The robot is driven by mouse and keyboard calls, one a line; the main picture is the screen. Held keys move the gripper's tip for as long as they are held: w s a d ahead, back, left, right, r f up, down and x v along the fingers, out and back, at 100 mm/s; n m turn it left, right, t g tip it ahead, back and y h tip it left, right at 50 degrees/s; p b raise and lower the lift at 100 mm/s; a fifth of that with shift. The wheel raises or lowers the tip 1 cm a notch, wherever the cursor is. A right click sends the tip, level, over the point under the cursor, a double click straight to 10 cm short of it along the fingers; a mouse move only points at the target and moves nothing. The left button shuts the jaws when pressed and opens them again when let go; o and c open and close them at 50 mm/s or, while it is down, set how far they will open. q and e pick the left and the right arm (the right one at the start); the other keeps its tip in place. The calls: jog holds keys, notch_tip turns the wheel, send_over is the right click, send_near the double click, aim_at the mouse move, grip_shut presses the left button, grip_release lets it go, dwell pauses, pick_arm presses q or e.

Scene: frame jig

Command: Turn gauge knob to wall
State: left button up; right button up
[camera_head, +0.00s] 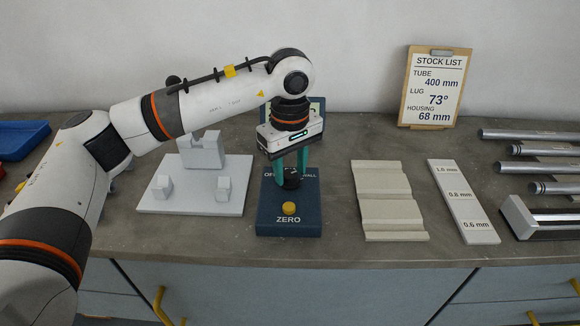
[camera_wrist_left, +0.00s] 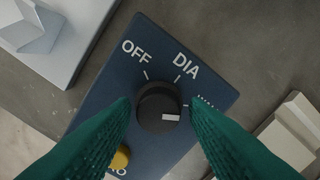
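The gauge is a dark blue box (camera_head: 268,215) on the bench, with a black knob (camera_head: 291,179) and a yellow ZERO button (camera_head: 289,208). In the left wrist view, the black knob (camera_wrist_left: 158,103) has a white mark on its lower right part. The OFF and DIA labels are clear; a third label at right is mostly hidden by a finger. My left gripper (camera_head: 291,176) points down with its green fingers on either side of the knob. In the left wrist view, narrow gaps show between fingers and knob. My right gripper is not in view.
A light grey fixture (camera_head: 195,200) stands left of the gauge. A beige grooved block (camera_head: 390,200) and a white thickness strip (camera_head: 462,200) lie to the right, with metal tubes (camera_head: 540,168) beyond. A stock list clipboard (camera_head: 435,88) leans on the wall.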

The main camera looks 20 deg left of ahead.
aim_at(290, 174)
pick_arm(q)
jog(key=shift+o, duration=0.7)
jog(key=shift+f, duration=0.1)
notch_tip(290, 174, up, 12)
jog(key=shift+b, duration=0.45)
